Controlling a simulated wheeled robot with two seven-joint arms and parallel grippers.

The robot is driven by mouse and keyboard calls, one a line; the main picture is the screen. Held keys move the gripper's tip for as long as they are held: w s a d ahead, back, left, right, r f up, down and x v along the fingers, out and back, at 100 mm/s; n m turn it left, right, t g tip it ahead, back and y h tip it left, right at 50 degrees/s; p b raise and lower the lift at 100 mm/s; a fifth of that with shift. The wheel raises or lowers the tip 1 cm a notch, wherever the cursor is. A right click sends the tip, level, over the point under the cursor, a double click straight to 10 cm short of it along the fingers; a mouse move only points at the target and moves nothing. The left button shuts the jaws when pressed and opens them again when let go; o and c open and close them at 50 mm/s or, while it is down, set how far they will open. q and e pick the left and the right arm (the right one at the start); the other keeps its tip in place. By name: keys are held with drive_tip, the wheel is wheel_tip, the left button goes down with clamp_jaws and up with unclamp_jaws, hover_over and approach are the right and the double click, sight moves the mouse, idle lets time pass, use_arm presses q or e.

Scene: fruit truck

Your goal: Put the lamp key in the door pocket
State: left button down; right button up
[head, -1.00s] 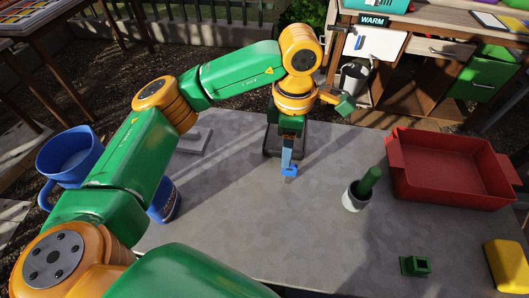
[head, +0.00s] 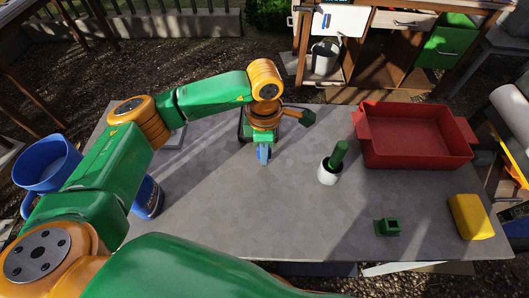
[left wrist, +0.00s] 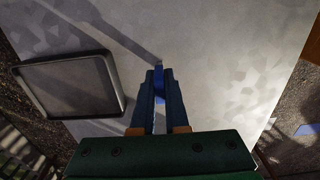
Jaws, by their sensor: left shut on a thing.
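My left gripper (head: 263,155) is over the grey table, left of the small white cup. In the left wrist view its dark blue fingers (left wrist: 160,95) are shut on a small bright blue piece (left wrist: 159,82), which I take for the lamp key. Only its tip shows between the fingers; the rest is hidden. I cannot tell whether it touches the tabletop. I cannot make out a door pocket for certain; a white panel (head: 342,18) with small blue and red items on it is at the back. My right gripper is not in view.
A red bin (head: 415,150), a green block (head: 388,228) and a yellow block (head: 470,216) are on the right. Blue mugs are at left. A dark-rimmed tray (left wrist: 118,85) is close beside the gripper. The front middle is clear.

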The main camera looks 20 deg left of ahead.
use_arm(q)
drive_tip(key=shift+r+b, duration=0.3)
drive_tip(key=shift+r, duration=0.05)
drive_tip(key=s+d+r+b, duration=0.4)
drive_tip(key=s+d+r, duration=0.4)
drive_tip(key=s+r, duration=0.35)
drive_tip(key=w+a+f+m+p, duration=0.1)
drive_tip(key=w+a+m+p, duration=0.1)
drive_tip(key=a+m, duration=0.4)
drive_tip(key=w+a+f+m+p, duration=0.1)
drive_tip(key=a+m+p, duration=0.2)
drive_tip(key=m, duration=1.2)
drive_tip(key=a, duration=0.3)
drive_tip(key=shift+w+a+f+p, duration=0.25)
drive_tip(key=shift+w+f+p, duration=0.1)
drive_tip(key=shift+f, duration=0.05)
drive_tip(key=shift+d, duration=0.1)
